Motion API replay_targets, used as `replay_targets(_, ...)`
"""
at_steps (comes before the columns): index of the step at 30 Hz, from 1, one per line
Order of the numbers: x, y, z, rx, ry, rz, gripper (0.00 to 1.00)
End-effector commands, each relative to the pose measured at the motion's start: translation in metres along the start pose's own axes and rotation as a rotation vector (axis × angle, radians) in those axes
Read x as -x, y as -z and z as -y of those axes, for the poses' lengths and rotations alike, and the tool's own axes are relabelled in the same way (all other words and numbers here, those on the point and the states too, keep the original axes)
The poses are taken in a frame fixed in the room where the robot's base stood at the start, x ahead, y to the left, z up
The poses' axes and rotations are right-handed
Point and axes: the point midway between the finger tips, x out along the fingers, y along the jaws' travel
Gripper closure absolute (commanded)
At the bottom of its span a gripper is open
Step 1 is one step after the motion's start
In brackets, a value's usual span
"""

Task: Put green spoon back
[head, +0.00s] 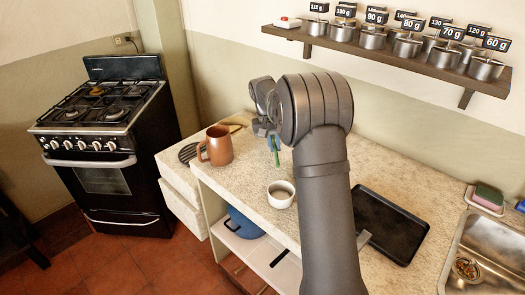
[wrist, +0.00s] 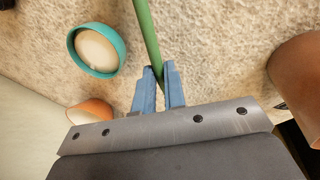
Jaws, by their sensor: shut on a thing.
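The green spoon (head: 276,157) hangs below my gripper (head: 268,132), above the worktop in the head view. In the wrist view its green handle (wrist: 147,32) runs up from between the blue fingers of my gripper (wrist: 159,70), which are shut on it. The spoon's far end is out of the wrist view, and in the head view it is too small to make out. A brown mug-like pot (head: 218,146) with a handle stands on the counter left of my gripper. A brown rounded thing (wrist: 298,85) is at the right edge of the wrist view.
A white bowl (head: 281,194) stands nearer the counter's front edge. A teal-rimmed bowl (wrist: 118,45) and an orange rounded thing (wrist: 92,110) show in the wrist view. A black tray (head: 388,225) lies right of my arm. A wall shelf (head: 400,62) holds several labelled metal pots.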

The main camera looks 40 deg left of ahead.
Motion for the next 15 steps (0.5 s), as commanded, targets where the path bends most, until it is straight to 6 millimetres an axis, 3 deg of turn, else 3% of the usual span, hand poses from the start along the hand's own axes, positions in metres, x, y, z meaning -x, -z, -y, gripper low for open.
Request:
replay_targets(3, 0.012, -0.012, -0.028, -0.004, 0.000, -0.001, 1.00)
replay_targets(9, 0.023, -0.024, -0.057, -0.002, 0.000, 0.000, 1.00)
replay_targets(12, 0.026, -0.029, -0.058, -0.001, 0.001, 0.000, 1.00)
replay_targets(15, 0.026, -0.035, -0.038, -0.004, 0.006, 0.001, 1.00)
